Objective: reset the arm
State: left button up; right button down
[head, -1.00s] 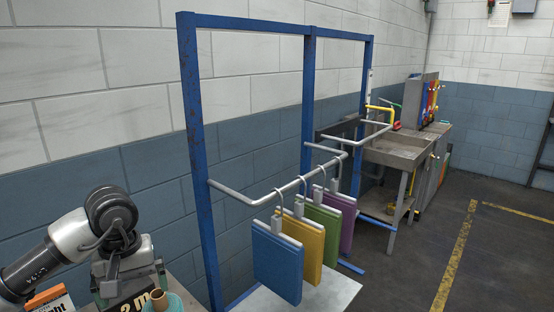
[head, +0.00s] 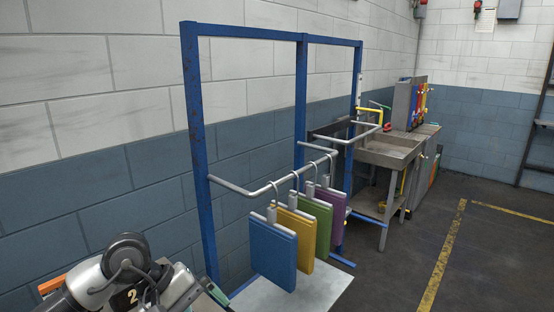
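My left arm (head: 125,262) comes in at the bottom left of the head view. Its gripper is not clearly visible; the fingers are hidden behind the arm links or below the picture edge. My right arm and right gripper are not in view.
A pale tabletop (head: 300,296) lies under the hanging cloths. A grey sink (head: 388,152) with a yellow tap (head: 370,110) stands behind at the right. The floor (head: 400,265) on the right, with a yellow line (head: 446,254), is clear.

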pick_arm(q)
jog(key=s+d+r+n+t+h, duration=0.3)
jog(key=d+r+n+t+h, duration=0.2)
jog(key=d+r+n+h, duration=0.65)
jog(key=w+a+f+m+t+y, duration=0.1)
jog(key=a+f+m+t+y, duration=0.65)
jog(key=m, duration=0.85)
jog(key=w+a+f+m+t+y, duration=0.1)
jog(key=a+f+m+t+y, duration=0.65)
jog(key=m, duration=0.95)
jog(key=s+a+f+n+g+y, duration=0.35)
jog(key=s+f+n+g, duration=0.95)
jog(key=s+f+g, duration=0.55)
jog(key=s+f+t, duration=0.1)
jog(key=s+f, duration=0.2)
jog(key=f, duration=2.2)
jog(key=s+a+f, duration=0.2)
jog(key=s+f, duration=1.2)
jog(key=shift+s+a+f+m+g, duration=0.3)
jog(key=shift+s+f+m+g, duration=0.05)
jog(key=shift+s+g, duration=0.1)
